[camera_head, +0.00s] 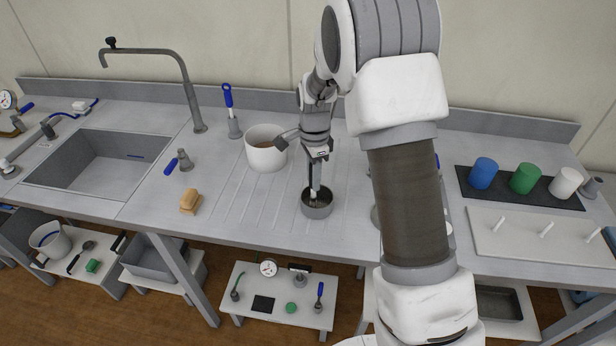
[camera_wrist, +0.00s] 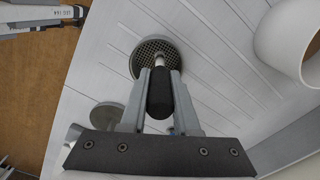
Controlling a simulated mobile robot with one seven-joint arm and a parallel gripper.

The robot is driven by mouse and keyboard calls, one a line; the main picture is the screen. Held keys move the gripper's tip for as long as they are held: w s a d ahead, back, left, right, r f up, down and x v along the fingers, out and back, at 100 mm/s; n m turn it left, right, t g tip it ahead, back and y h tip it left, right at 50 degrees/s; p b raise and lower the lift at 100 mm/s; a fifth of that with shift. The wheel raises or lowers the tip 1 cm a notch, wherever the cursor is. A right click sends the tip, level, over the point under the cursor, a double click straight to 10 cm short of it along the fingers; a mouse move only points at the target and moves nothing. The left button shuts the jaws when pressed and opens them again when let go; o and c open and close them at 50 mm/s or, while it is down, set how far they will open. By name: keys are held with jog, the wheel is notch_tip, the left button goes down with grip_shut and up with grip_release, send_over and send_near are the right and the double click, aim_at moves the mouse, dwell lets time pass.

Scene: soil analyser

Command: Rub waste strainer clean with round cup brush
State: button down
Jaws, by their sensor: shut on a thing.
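The waste strainer (camera_head: 317,211) is a small round grey cup standing on the ribbed drainboard. In the wrist view, the strainer (camera_wrist: 143,50) shows a perforated floor. My gripper (camera_head: 315,190) points down over it. In the wrist view, my gripper (camera_wrist: 160,78) is shut on a tool with a black handle (camera_wrist: 160,96) and a pale shaft, which I take to be the round cup brush. The tool's lower end reaches into the strainer. Its working head is mostly hidden, so I cannot tell whether it touches the floor.
A white pot (camera_head: 265,155) stands behind and left of the strainer. A wooden-backed brush (camera_head: 190,200) and blue-handled tools (camera_head: 179,162) lie farther left, near the sink (camera_head: 95,163). Blue, green and white cups (camera_head: 525,179) stand on a dark mat at right. Drainboard left of the strainer is clear.

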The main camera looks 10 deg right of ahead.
jog(key=shift+s+d+f, duration=0.1)
jog(key=shift+s+d, duration=0.05)
jog(key=shift+d, duration=0.45)
jog(key=shift+d, duration=0.1)
jog(key=shift+s+d, duration=0.2)
jog(key=shift+d, duration=0.4)
jog(key=shift+s+d, duration=0.2)
jog(key=shift+d, duration=0.35)
jog(key=shift+w+a, duration=0.1)
jog(key=shift+w, duration=0.05)
jog(key=shift+a, duration=0.1)
jog(key=shift+w+a, duration=0.2)
jog(key=shift+a, duration=0.4)
jog(key=shift+w+a, duration=0.15)
jog(key=shift+a, duration=0.45)
jog(key=shift+a, duration=0.15)
